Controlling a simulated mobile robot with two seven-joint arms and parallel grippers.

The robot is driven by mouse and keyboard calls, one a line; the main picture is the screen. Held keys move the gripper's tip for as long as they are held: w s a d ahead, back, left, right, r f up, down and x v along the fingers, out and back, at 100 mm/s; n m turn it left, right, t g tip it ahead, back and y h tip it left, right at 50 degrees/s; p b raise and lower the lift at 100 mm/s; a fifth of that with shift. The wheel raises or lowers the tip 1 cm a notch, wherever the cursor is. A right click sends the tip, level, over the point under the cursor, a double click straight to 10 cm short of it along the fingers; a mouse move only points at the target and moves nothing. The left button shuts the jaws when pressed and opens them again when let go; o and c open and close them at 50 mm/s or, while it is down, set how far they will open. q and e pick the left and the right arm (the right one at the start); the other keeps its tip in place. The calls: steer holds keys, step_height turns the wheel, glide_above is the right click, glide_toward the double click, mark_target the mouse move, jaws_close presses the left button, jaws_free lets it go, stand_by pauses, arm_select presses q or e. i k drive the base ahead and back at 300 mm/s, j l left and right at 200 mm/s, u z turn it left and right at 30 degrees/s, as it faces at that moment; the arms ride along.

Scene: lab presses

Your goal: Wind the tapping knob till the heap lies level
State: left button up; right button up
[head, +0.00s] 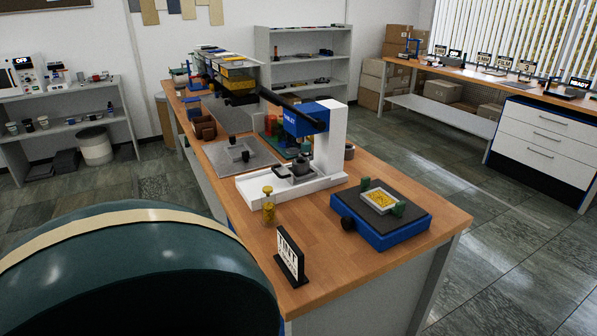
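The tapping device is a blue box (388,240) with a dark grey top, near the front right corner of the wooden bench. A black round knob (348,224) sticks out of its left side. A pale shallow tray (368,201) rests on top, between two green blocks (365,183) (398,208). Yellow grains (380,199) lie in the tray; from here I cannot tell how level they are. Neither of my grippers is in view, and nothing touches the knob.
A small black sign (290,257) stands left of the device at the bench's front edge. A yellow-capped bottle (268,206) and a white and blue press (331,140) stand behind it. Bare wood surrounds the device's front and right. The wooden bench (440,218) ends just right of it.

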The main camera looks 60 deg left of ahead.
mark_target(347, 223)
steer(key=i+l+u, duration=0.1)
steer(key=u, duration=0.4)
steer(key=i+l+u, duration=0.15)
steer(key=u, duration=0.3)
steer(key=i+l+u, duration=0.2)
steer(key=u, duration=0.3)
